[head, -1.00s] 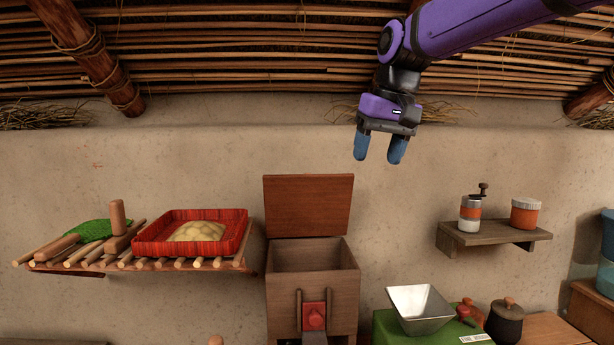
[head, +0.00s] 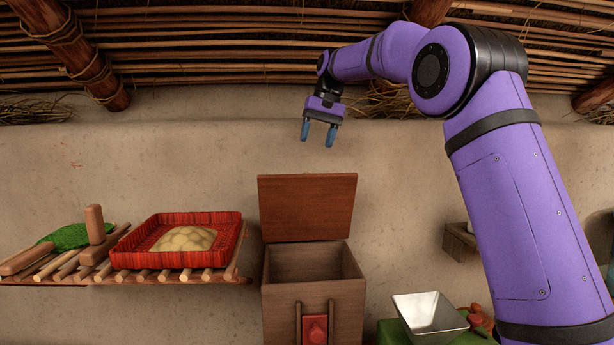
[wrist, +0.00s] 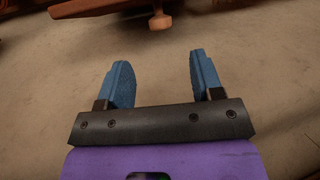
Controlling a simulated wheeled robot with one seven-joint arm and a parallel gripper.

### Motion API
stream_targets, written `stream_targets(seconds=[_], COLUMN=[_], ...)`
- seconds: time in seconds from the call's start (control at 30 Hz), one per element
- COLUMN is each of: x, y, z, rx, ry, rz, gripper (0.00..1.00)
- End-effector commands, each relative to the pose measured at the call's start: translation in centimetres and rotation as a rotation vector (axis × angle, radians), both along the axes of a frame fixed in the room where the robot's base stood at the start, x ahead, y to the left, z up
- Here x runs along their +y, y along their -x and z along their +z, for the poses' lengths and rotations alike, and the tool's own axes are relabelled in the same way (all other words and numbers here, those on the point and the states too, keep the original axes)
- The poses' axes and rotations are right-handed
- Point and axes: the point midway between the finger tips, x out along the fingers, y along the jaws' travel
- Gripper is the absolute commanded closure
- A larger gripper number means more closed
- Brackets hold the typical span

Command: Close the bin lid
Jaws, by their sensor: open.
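The wooden bin (head: 314,292) stands against the wall with its top open and its inside visible. Its reddish-brown lid (head: 307,208) is raised upright at the back edge. A red part sits on the bin's front between two upright strips. My gripper (head: 318,138) is open and empty, above the lid's top edge and apart from it in the head view. Its two blue fingers also show spread in the wrist view (wrist: 157,80), with nothing between them.
A slatted shelf (head: 130,272) left of the bin holds a red tray (head: 238,242) with a pale mound, a green item and wooden pieces. A metal hopper (head: 430,312) stands right of the bin. Thatch and cane roofing lie overhead. My arm hides much of the right side.

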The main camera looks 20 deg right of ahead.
Motion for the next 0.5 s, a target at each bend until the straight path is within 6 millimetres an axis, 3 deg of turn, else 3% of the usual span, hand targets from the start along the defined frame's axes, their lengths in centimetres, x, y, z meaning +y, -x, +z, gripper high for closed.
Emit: stream_targets(seconds=[0.5], x=[1.9], y=[-0.1], z=[-7.8], rx=[0.003], ry=[0.001], rz=[0.000], gripper=[0.40])
